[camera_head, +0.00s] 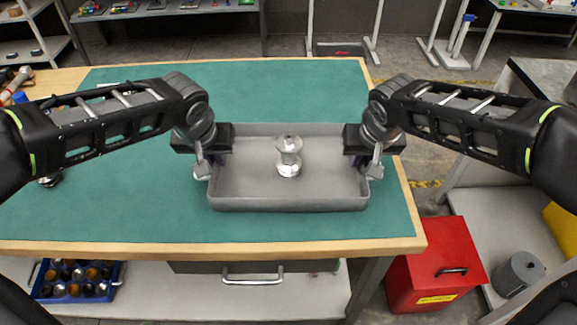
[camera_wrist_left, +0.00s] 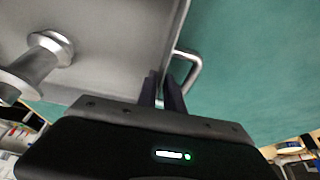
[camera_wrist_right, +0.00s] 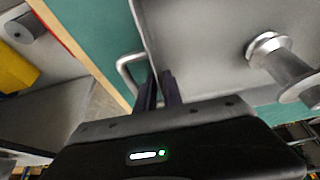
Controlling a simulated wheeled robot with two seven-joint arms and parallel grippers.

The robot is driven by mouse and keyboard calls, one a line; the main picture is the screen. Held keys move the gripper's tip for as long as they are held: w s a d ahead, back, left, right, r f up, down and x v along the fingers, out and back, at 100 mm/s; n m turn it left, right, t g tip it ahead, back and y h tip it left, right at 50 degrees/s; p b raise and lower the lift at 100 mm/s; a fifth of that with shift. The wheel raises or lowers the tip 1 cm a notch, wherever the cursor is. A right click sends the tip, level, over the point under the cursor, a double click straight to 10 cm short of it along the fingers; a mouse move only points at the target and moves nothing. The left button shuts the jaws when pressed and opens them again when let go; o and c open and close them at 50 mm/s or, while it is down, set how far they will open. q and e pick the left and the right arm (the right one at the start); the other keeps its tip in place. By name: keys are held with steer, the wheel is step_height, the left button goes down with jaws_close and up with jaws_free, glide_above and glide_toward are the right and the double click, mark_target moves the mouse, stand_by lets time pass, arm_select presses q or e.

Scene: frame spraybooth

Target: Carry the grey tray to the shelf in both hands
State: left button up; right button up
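The grey tray (camera_head: 290,203) appears to rest level on the green mat of the workbench, near its front right. The fingertips are partly hidden in the head view. I cannot tell which shelf the task means.
A red bin (camera_head: 436,265) stands on the floor right of the workbench. Grey shelving (camera_head: 495,215) at the right holds a grey cylinder (camera_head: 518,274). A blue crate (camera_head: 75,281) sits under the bench. Another shelf (camera_head: 165,30) stands behind.

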arm_select(q)
jaws_close()
arm_select(e)
jaws_close()
arm_select(q)
steer(key=shift+w+r, duration=0.1)
steer(key=shift+r, duration=0.05)
arm_select(e)
steer(key=shift+w+r, duration=0.1)
steer(key=shift+r, duration=0.05)
stand_by(0.6)
